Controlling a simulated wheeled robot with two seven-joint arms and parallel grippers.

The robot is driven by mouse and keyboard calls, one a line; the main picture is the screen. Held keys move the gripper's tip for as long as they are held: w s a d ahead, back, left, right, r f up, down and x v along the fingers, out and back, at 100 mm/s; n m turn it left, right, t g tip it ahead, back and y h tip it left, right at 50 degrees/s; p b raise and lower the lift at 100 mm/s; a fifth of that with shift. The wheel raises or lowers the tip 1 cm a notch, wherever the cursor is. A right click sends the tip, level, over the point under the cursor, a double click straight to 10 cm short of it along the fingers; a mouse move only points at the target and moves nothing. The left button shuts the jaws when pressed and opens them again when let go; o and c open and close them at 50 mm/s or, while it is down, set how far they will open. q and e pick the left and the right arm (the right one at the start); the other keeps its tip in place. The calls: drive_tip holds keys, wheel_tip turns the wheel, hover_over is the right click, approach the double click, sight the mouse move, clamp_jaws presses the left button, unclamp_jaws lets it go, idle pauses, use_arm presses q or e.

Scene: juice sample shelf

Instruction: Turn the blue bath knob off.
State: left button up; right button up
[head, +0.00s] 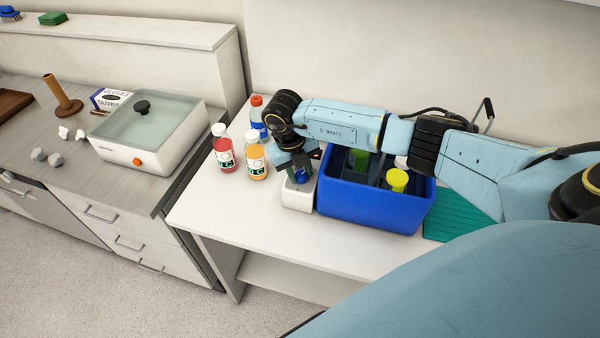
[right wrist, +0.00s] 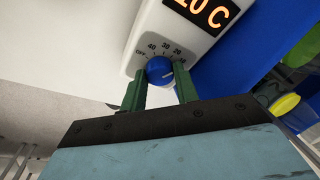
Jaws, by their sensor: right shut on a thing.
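The blue knob (right wrist: 159,70) sits on the white control box (right wrist: 150,42), with a dial printed OFF, 40, 30 and 20 around it. A light mark on the knob faces the right side of the dial, away from OFF. An orange display (right wrist: 208,10) above it reads about "20 C", partly cut off. My right gripper (right wrist: 160,80) has its green fingers on both sides of the knob and is shut on it. In the head view the right gripper (head: 300,176) is over the white box (head: 298,197) at the blue bath (head: 365,208). My left gripper is not in view.
Bottles with red (head: 223,152), orange (head: 255,158) and blue (head: 258,118) contents stand left of the gripper. Green (head: 358,157) and yellow (head: 397,180) capped things stand in the bath. A teal mat (head: 455,215) lies to its right. The front of the white table (head: 250,215) is clear.

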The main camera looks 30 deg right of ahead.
drive_tip(key=n+h+b, duration=0.1)
drive_tip(key=n+b, duration=0.1)
drive_tip(key=n, duration=0.2)
drive_tip(key=shift+a+n, duration=0.1)
drive_tip(key=shift+n, duration=0.2)
drive_tip(key=n+h+b, duration=0.1)
drive_tip(key=n+b, duration=0.2)
drive_tip(key=n, duration=0.2)
drive_tip(key=shift+a+t, duration=0.1)
drive_tip(key=shift+t, duration=0.3)
drive_tip(key=n+t+h+b, duration=0.1)
drive_tip(key=n+b, duration=0.1)
drive_tip(key=n, duration=0.4)
drive_tip(key=shift+s+f+b, duration=0.1)
drive_tip(key=shift+s+b, duration=0.05)
drive_tip(key=shift+b, duration=0.2)
drive_tip(key=n+t+b, duration=0.1)
drive_tip(key=n+b, duration=0.1)
drive_tip(key=n, duration=0.3)
drive_tip(key=shift+s+a, duration=0.1)
drive_tip(key=shift+n, duration=0.3)
drive_tip(key=o, duration=1)
drive_tip(key=shift+c, duration=0.2)
drive_tip(key=b+v, duration=0.1)
drive_tip(key=v, duration=1.2)
drive_tip(key=shift+s+a, duration=0.15)
drive_tip(key=shift+s, duration=0.1)
